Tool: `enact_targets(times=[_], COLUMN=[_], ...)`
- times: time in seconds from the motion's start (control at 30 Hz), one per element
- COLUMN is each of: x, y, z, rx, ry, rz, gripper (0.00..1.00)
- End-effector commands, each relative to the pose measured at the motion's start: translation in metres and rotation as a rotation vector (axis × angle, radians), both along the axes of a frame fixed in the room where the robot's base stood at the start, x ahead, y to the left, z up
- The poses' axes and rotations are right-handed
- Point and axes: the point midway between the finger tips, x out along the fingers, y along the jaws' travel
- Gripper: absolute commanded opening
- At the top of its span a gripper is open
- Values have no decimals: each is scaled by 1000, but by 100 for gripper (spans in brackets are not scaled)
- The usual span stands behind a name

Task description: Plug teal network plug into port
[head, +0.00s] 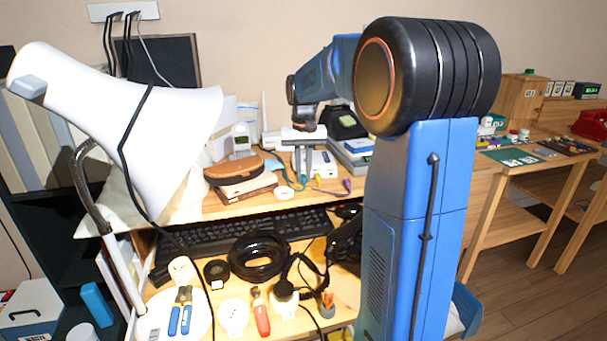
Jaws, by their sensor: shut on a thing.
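My gripper (303,176) points down over the upper desk shelf, in front of a white box-shaped device (322,163). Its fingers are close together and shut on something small. A teal cable (292,186) shows right at the fingertips, so the held thing looks like the teal network plug. The plug itself is mostly hidden by the fingers and small in view. I cannot tell which face of the device has the port, or whether the plug touches it. A yellow plug (318,179) and a purple plug (347,185) lie to the right of my gripper.
A brown case (233,168) on books stands left of my gripper, with a roll of white tape (284,192) nearby. Stacked boxes (352,150) stand to the right. A keyboard (240,232), black cable coil (260,256) and tools fill the lower level.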

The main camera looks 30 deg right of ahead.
Motion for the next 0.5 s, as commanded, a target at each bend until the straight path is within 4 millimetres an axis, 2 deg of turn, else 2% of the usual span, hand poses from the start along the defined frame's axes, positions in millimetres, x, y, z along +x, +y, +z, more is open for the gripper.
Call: enact_targets(times=[0.5], x=[6], y=[-3], z=[0], rx=[0], ry=[0], rz=[0], gripper=[1])
